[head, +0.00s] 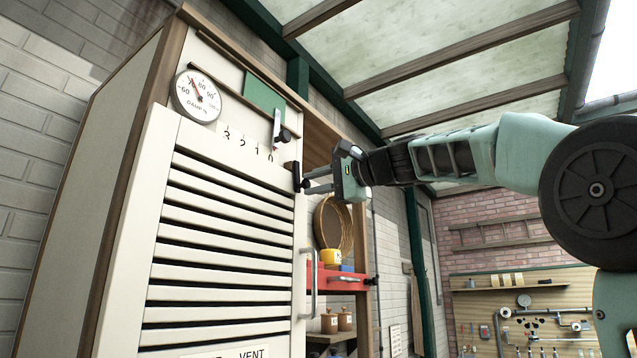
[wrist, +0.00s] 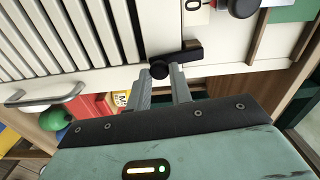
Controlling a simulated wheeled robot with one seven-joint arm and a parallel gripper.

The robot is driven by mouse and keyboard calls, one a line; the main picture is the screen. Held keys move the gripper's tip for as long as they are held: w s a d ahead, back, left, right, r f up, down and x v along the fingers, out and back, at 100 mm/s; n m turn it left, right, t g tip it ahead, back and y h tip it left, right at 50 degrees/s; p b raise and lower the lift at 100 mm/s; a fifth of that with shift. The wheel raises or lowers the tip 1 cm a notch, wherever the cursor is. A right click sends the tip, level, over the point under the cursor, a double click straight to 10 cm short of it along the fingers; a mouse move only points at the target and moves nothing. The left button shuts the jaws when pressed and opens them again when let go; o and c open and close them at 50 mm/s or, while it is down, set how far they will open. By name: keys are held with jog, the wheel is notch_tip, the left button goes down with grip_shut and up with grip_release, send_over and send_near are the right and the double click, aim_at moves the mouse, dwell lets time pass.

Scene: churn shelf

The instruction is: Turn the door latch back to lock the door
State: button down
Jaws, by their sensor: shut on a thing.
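The white louvred door (head: 218,245) fills the left of the head view. The black door latch (head: 296,174) is at its upper right edge. In the wrist view the latch (wrist: 188,53) is a black bar lying roughly sideways, with a round knob at its left end. My gripper (head: 306,184) reaches in from the right and is shut on the latch at its knob end. In the wrist view the fingertips of my gripper (wrist: 162,73) are on either side of the knob, partly hiding it. Whether the latch bar overlaps the door frame is unclear.
Above the latch is a metal lever with a black knob (head: 284,136) beside a number scale. A round damp gauge (head: 197,95) hangs higher left. The metal door handle (head: 313,285) sticks out below. An open bay with a red drawer (head: 340,280) is right of the door.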

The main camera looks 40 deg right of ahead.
jog(key=shift+s+a+f+m, duration=0.1)
jog(key=shift+a+m, duration=0.05)
jog(key=shift+m, duration=0.45)
jog(key=c, duration=1.3)
grip_release()
jog(key=shift+s, duration=0.1)
